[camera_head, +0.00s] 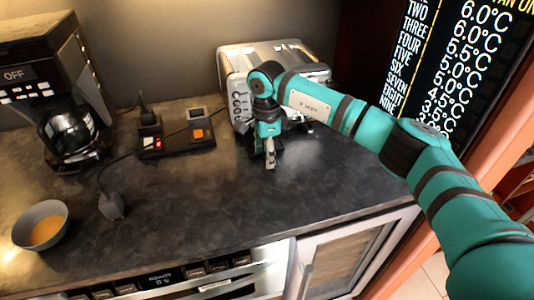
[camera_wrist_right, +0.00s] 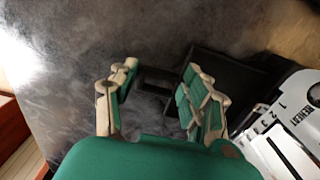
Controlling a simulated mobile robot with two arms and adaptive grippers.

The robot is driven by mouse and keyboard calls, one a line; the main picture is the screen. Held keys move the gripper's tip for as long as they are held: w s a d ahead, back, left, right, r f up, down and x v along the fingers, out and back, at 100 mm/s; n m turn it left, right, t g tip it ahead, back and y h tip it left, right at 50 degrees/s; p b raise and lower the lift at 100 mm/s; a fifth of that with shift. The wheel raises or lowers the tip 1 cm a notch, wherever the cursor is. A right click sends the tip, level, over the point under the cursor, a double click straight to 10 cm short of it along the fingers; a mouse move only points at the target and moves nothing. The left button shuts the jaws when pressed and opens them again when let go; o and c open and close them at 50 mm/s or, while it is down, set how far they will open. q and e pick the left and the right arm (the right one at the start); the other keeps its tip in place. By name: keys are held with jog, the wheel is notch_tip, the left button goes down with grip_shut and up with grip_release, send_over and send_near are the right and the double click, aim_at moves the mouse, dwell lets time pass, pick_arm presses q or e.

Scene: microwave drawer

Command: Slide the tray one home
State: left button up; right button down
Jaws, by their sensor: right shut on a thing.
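A silver toaster (camera_head: 250,58) stands against the back wall in the head view. Its front edge with numbers also shows at the right of the wrist view (camera_wrist_right: 292,120). A dark flat tray (camera_wrist_right: 228,72) sticks out from the toaster in the wrist view, with a black loop-like handle (camera_wrist_right: 155,76) at its outer end. My right gripper (camera_head: 270,160) is low over the counter in front of the toaster. In the wrist view its fingers (camera_wrist_right: 158,84) are on either side of the handle and hold it. The gripper and dark counter hide the tray in the head view. My left gripper is out of view.
A coffee maker (camera_head: 72,128) stands at left. A black switch box (camera_head: 178,145) with cables is left of the toaster. A bowl (camera_head: 42,225) and a dark plug-like object (camera_head: 111,205) lie nearer. The front middle of the counter (camera_head: 200,215) is clear.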

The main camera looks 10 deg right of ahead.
jog(key=shift+w+f+b, duration=0.1)
jog(key=shift+w+b, duration=1)
jog(key=shift+w, duration=0.95)
jog(key=shift+w, duration=0.1)
jog(key=shift+w+a+b, duration=0.1)
jog(key=shift+w+b, duration=0.25)
jog(key=shift+w, duration=0.3)
jog(key=c, duration=0.8)
grip_release()
jog(key=shift+r, duration=0.2)
jog(key=shift+o, duration=1.3)
jog(key=shift+r, duration=0.1)
jog(key=shift+w, duration=0.1)
